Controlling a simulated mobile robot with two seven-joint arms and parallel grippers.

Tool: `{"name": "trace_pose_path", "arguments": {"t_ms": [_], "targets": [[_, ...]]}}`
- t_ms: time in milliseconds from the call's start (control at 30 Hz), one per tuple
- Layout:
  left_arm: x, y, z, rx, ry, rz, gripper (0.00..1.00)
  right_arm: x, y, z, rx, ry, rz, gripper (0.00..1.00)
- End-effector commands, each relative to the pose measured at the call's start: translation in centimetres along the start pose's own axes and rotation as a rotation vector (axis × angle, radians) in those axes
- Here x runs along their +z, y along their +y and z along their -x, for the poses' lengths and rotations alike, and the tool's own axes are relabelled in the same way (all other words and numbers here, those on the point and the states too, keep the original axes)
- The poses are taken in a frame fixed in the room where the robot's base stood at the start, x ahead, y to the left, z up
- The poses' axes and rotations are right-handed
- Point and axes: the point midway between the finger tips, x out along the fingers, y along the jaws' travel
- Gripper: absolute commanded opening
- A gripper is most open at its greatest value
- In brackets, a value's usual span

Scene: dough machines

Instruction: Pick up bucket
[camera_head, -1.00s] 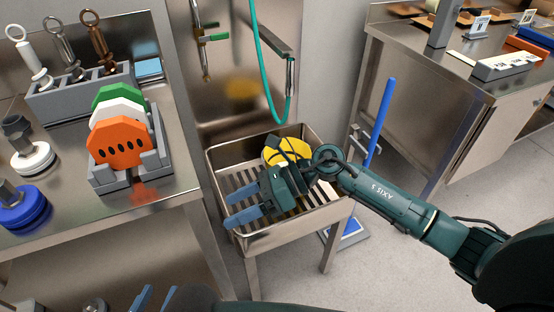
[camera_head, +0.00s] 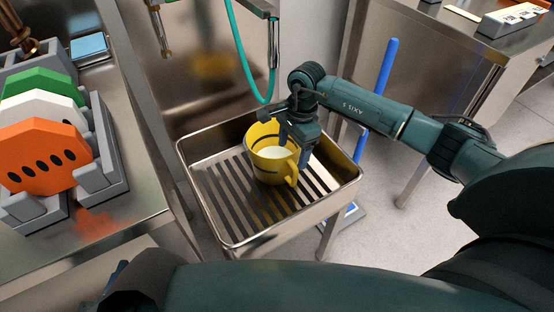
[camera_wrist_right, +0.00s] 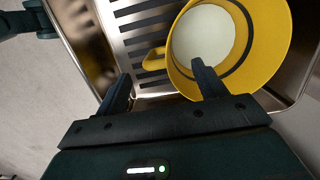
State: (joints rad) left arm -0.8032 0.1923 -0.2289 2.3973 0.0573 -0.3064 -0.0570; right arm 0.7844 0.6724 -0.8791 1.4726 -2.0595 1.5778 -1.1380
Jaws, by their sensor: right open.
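The yellow bucket (camera_head: 262,134) stands upright in the steel sink, with a pale white surface inside and a handle on its near right side. It also shows in the right wrist view (camera_wrist_right: 268,62), with its handle to the left. My right gripper (camera_head: 296,150) is open and points down at the bucket's right side. In the right wrist view its fingers (camera_wrist_right: 160,88) are apart; one overlaps the bucket's opening and the other lies outside, left of the handle. I cannot tell whether either touches. Only a small part, perhaps of my left gripper (camera_head: 116,274), shows at lower left.
The sink (camera_head: 352,183) has a slatted floor and raised walls around the bucket. A green hose (camera_head: 240,60) hangs behind it. A steel table with a rack of coloured discs (camera_head: 45,155) is at left. A blue pole (camera_head: 387,75) stands behind my right arm.

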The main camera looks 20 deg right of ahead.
Motion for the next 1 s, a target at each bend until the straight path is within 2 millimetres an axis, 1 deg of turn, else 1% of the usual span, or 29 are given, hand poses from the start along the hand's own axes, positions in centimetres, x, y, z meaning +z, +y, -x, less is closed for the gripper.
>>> {"name": "trace_pose_path", "arguments": {"t_ms": [167, 400, 467, 533, 700, 767, 1000], "targets": [[0.2, 0.0, -0.1, 0.001, -0.002, -0.003, 0.36, -0.1, 0.2, -1.1, 0.000, -0.001, -0.001, 0.71], [0.8, 0.1, -0.3, 0.005, -0.011, -0.013, 0.36, -0.5, 0.7, -4.6, 0.002, -0.004, -0.002, 0.71], [1.0, 0.2, -0.3, 0.007, -0.014, -0.016, 0.36, -0.6, 0.6, -5.2, 0.001, -0.002, -0.003, 0.71], [1.0, 0.3, -0.4, 0.010, -0.014, -0.017, 0.36, -0.6, 0.6, -5.5, 0.000, -0.002, -0.002, 0.71], [0.8, 0.3, -0.5, 0.011, -0.010, -0.020, 0.36, -0.6, 0.6, -5.5, -0.001, -0.001, -0.001, 0.71], [0.8, 0.3, -0.5, 0.011, -0.010, -0.020, 0.36, -0.6, 0.6, -5.4, -0.001, -0.001, -0.001, 0.67], [0.7, 0.3, -0.5, 0.010, -0.008, -0.020, 0.36, -0.6, 0.6, -5.4, -0.001, -0.001, -0.001, 0.47]]}}
